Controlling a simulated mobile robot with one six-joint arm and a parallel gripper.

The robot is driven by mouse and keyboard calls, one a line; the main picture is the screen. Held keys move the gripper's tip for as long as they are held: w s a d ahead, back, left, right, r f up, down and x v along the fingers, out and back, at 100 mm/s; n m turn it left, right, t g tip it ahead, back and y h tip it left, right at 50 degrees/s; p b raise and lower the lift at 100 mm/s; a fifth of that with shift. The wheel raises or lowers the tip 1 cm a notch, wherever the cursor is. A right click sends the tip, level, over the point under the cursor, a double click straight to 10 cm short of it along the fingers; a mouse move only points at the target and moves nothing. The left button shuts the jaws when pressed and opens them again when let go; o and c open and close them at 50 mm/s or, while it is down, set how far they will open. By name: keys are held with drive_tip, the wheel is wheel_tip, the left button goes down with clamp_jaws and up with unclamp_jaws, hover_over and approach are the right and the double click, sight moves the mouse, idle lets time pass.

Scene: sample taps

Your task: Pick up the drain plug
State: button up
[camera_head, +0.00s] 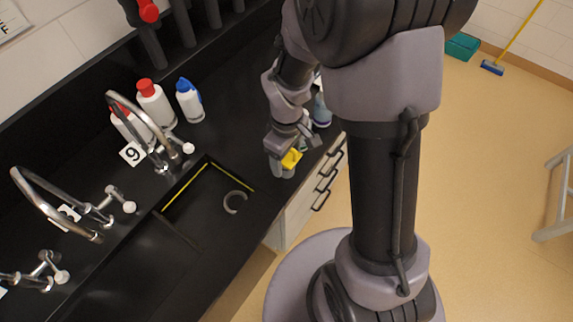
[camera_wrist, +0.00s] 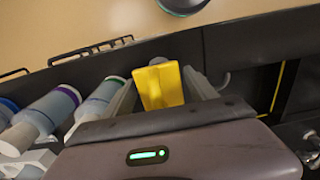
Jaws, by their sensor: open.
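My gripper (camera_head: 284,168) is low over the counter's front edge, right of the sink. In the wrist view my gripper (camera_wrist: 160,78) is open, with one finger on each side of a yellow block-like piece (camera_wrist: 162,86). The yellow piece also shows at the gripper in the head view (camera_head: 291,158). I cannot tell whether the fingers touch it, or whether it is the drain plug.
Bottles (camera_wrist: 48,112) stand close left of my gripper in the wrist view. White bottles with red caps (camera_head: 155,103) and one with a blue cap (camera_head: 189,100) stand behind the sink (camera_head: 208,159). Curved taps (camera_head: 128,102) line the counter. Drawer handles (camera_head: 323,187) stick out in front.

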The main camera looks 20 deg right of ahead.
clamp_jaws()
drive_tip(key=shift+r, duration=0.15)
